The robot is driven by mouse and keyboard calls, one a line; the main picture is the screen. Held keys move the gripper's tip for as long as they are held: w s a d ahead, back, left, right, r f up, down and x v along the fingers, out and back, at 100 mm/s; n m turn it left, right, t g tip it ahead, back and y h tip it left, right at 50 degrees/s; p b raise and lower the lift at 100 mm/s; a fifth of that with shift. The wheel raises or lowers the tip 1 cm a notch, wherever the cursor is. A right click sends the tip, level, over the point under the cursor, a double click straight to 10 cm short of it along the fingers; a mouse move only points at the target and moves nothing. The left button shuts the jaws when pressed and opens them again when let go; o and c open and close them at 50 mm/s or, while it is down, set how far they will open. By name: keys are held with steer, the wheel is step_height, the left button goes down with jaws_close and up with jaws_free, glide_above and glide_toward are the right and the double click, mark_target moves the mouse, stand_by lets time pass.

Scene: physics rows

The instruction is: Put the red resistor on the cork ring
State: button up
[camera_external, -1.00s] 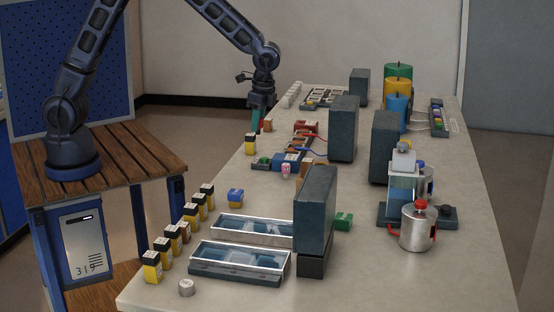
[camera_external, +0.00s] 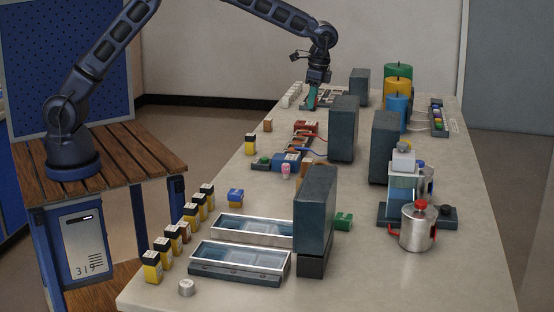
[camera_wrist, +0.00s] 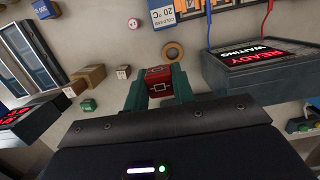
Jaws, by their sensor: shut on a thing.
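The red resistor, a small red block (camera_wrist: 158,76) with a marking on its near face, sits between the green fingertips of my gripper (camera_wrist: 158,88) in the wrist view. My gripper is shut on it. The cork ring (camera_wrist: 173,51) is a small tan ring lying just beyond the block in the wrist view, apart from it. In the external view my gripper (camera_external: 311,103) points down over the far part of the table, by the sectioned tray (camera_external: 330,95). The held block and the ring cannot be made out there.
A dark box with a red READY WAITING display (camera_wrist: 258,55) and wires stands right of my gripper in the wrist view. A "COLD END 20 °C" block (camera_wrist: 165,14) is beyond the ring. Brown boxes (camera_wrist: 88,75) and a green block (camera_wrist: 88,104) lie left. Tall dark blocks (camera_external: 344,130) stand mid-table.

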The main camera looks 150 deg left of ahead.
steer(key=a+f, duration=0.1)
steer(key=f, duration=0.5)
steer(key=a+f, duration=0.1)
steer(key=f, duration=0.6)
steer(key=a+f, duration=0.1)
steer(key=f, duration=0.6)
steer(key=shift+w+a, duration=0.2)
steer(key=shift+a, duration=0.1)
steer(key=shift+f, duration=0.25)
steer(key=shift+s+d+f, duration=0.1)
steer(key=shift+d+f, duration=0.05)
steer(key=shift+f, duration=0.3)
steer(key=o, duration=0.9)
steer(key=shift+o, duration=0.4)
step_height(320, 180, up, 13)
steer(key=w+a, duration=0.1)
steer(key=shift+w+a+r, duration=0.2)
steer(key=shift+w+a, duration=0.05)
